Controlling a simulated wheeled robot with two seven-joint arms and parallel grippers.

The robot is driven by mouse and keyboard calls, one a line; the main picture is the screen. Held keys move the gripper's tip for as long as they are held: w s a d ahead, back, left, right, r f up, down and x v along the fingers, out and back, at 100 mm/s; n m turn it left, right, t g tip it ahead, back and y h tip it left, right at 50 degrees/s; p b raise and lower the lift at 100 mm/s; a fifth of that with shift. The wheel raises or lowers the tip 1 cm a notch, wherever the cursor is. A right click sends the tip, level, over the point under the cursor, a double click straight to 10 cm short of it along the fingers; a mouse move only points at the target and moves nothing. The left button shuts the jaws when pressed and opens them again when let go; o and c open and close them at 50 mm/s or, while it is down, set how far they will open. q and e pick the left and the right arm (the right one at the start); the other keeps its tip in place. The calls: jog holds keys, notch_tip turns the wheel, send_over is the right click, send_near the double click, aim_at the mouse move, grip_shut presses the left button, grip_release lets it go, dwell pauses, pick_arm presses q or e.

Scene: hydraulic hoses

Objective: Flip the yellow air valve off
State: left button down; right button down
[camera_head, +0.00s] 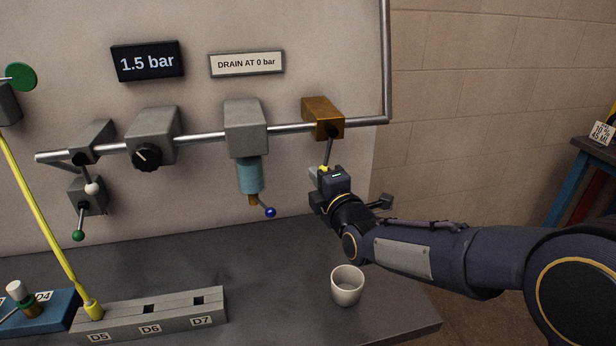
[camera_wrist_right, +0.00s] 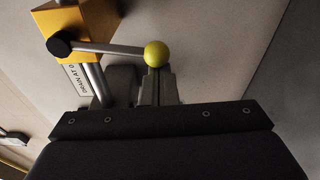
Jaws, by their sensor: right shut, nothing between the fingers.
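The yellow air valve (camera_head: 318,105) is a yellow-orange block at the right end of the wall pipe. Its lever (camera_head: 329,150) hangs down from a dark pivot, leaning slightly left, to a yellow ball knob (camera_head: 324,168). In the right wrist view the valve block (camera_wrist_right: 85,22) is at the upper left, and the lever runs right to the knob (camera_wrist_right: 156,54). My right gripper (camera_head: 317,178) is at the lever's lower end, partly hiding it. Its fingers (camera_wrist_right: 157,86) are shut and empty, right by the knob. I cannot tell whether they touch it. My left gripper is not in view.
The pipe (camera_head: 205,139) also carries a regulator with a black knob (camera_head: 146,156) and a blue-bowled filter (camera_head: 250,176). A display (camera_head: 148,62) reads 1.5 bar. A white cup (camera_head: 347,286) stands on the bench below my right arm. A grey labelled block (camera_head: 150,312) sits at the front left.

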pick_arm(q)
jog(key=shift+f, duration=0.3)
pick_arm(e)
jog(key=shift+w+d+f+n, duration=0.1)
jog(key=shift+d+n, duration=0.35)
jog(key=shift+n, duration=0.05)
jog(key=shift+w+d+f+n, duration=0.1)
jog(key=shift+d+n, duration=0.3)
jog(key=shift+n, duration=0.1)
pick_arm(q)
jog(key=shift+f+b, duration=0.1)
jog(key=shift+b, duration=0.2)
pick_arm(e)
jog(key=shift+d+f, duration=0.1)
